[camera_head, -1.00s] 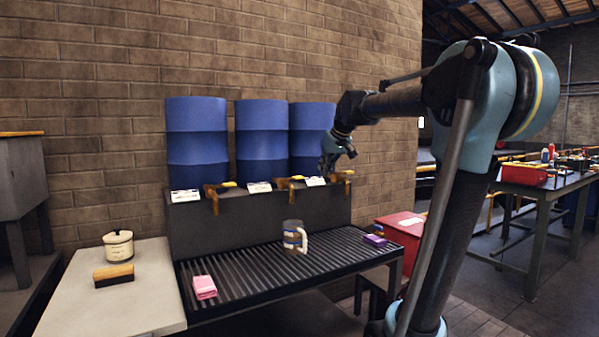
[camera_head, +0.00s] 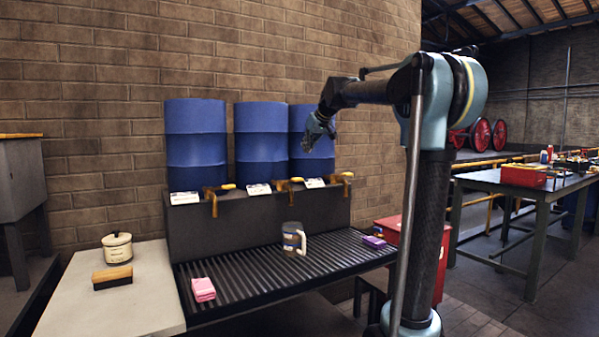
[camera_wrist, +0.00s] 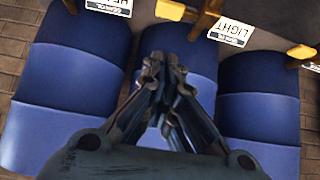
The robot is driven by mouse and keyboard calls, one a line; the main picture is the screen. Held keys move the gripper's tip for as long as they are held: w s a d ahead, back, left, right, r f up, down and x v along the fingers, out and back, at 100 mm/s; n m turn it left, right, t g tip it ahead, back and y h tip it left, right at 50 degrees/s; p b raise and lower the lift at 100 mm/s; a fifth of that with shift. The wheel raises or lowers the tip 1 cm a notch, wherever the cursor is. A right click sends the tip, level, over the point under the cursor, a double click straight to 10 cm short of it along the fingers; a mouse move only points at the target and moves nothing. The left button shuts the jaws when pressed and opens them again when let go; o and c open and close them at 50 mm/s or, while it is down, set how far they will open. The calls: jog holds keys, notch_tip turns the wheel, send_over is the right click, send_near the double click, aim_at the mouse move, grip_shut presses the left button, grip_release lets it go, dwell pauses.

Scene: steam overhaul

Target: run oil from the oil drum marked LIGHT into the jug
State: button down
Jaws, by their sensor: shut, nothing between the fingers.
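The three blue drums stand in a row. The wrist view shows them upside down, and the label reading LIGHT (camera_wrist: 230,30) is the middle one of three. I take the middle drum (camera_head: 262,145) as the LIGHT one; it also shows in the wrist view (camera_wrist: 180,70). Its brass tap (camera_head: 292,187) has a yellow handle. The jug (camera_head: 293,238) stands upright on the slatted grate below that tap, its handle to the right. My gripper (camera_head: 312,135) is shut and empty, raised above the taps before the right drum; its fingers meet in the wrist view (camera_wrist: 163,65).
The slatted grate (camera_head: 240,272) also holds a pink cloth (camera_head: 203,289) and a purple block (camera_head: 374,242). A lidded pot (camera_head: 117,247) and a brush (camera_head: 112,277) lie on the pale side table. A red cabinet (camera_head: 396,230) stands right of the grate.

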send_over(294, 180)
jog(key=w+d, duration=0.2)
notch_tip(294, 180, down, 7)
jog(key=shift+r, duration=0.15)
notch_tip(294, 180, down, 3)
jog(key=shift+w+f, duration=0.1)
jog(key=shift+f, duration=0.6)
jog(key=shift+a, duration=0.15)
